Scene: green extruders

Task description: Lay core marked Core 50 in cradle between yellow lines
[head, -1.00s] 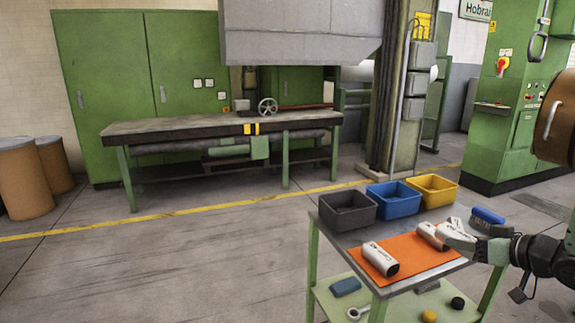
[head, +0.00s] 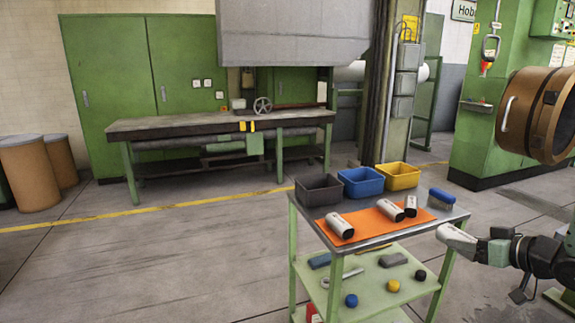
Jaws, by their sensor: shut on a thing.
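My gripper (head: 462,243) is at the right side of the cart, off the orange mat. It is shut on a pale cylindrical core (head: 453,238); its marking is too small to read. Three other white cores with dark ends lie on the mat: one at the left (head: 340,226), one in the middle (head: 391,210) and one at the right (head: 411,206). Their labels are not readable. Two short yellow lines (head: 247,126) mark the front edge of the long workbench (head: 180,127) across the floor. A cradle shape there cannot be made out clearly.
The green cart (head: 293,245) has an orange mat (head: 368,222), a black bin (head: 319,190), a blue bin (head: 360,182), a yellow bin (head: 398,176) and a blue brush (head: 441,197). Its lower shelf holds small items. Open floor (head: 170,255) lies between cart and bench.

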